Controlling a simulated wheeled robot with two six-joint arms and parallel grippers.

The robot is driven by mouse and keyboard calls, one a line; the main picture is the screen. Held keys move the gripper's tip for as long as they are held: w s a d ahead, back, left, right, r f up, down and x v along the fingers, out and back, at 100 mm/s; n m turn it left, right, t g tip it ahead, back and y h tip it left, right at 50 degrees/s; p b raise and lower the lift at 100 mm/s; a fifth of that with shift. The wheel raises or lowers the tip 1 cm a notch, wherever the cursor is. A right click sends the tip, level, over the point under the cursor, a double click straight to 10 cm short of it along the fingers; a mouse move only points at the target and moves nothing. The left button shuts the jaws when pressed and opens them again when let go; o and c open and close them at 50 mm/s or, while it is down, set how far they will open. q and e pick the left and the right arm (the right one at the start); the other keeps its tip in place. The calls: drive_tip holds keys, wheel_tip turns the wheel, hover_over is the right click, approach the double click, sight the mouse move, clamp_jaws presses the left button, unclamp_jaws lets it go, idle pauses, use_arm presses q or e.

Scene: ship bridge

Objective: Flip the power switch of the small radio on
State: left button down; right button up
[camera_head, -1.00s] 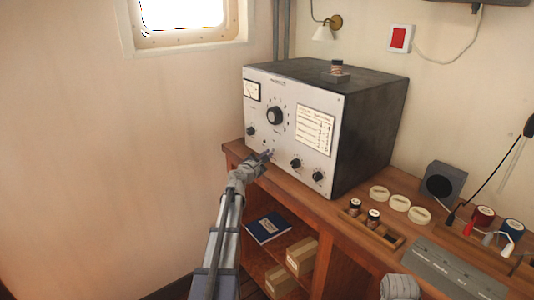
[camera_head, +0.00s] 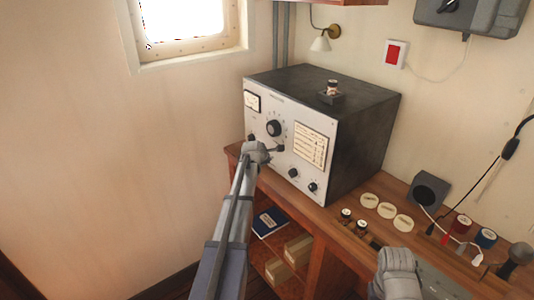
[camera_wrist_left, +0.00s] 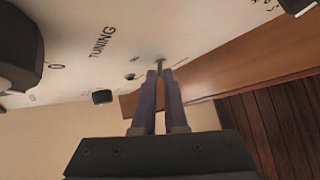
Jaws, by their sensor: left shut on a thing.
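The radio (camera_head: 362,120) is a dark box with a pale front panel, standing on the wooden desk. A large black tuning knob (camera_head: 274,128) and a label card are on its front. My left gripper (camera_head: 280,148) is at the panel, below and right of this knob. In the left wrist view its two fingers (camera_wrist_left: 159,72) are close together, with the tip of a small metal switch lever (camera_wrist_left: 160,62) between them. The fingers hide part of the lever, so I cannot tell its on or off position. A grey part of my right arm shows at the bottom right; its fingers do not show.
A small round-topped item (camera_head: 332,88) sits on the radio. Pale discs (camera_head: 386,213), a dark speaker-like box (camera_head: 429,191) and red and blue spools (camera_head: 463,225) are on the desk to the right. Below, the shelf holds a blue book (camera_head: 269,222) and boxes (camera_head: 298,249).

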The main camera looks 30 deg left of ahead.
use_arm(q)
drive_tip(key=shift+w+r+g+p, duration=0.15)
drive_tip(key=shift+g+p, duration=0.15)
drive_tip(key=shift+p, duration=0.05)
drive_tip(key=shift+d, duration=0.1)
drive_tip(key=c, duration=1.2)
unclamp_jaws()
drive_tip(key=shift+c, duration=0.2)
drive_tip(key=p+v, duration=0.5)
drive_tip(key=v, duration=0.2)
drive_tip(key=shift+s+r, duration=0.25)
drive_tip(key=shift+d, duration=0.1)
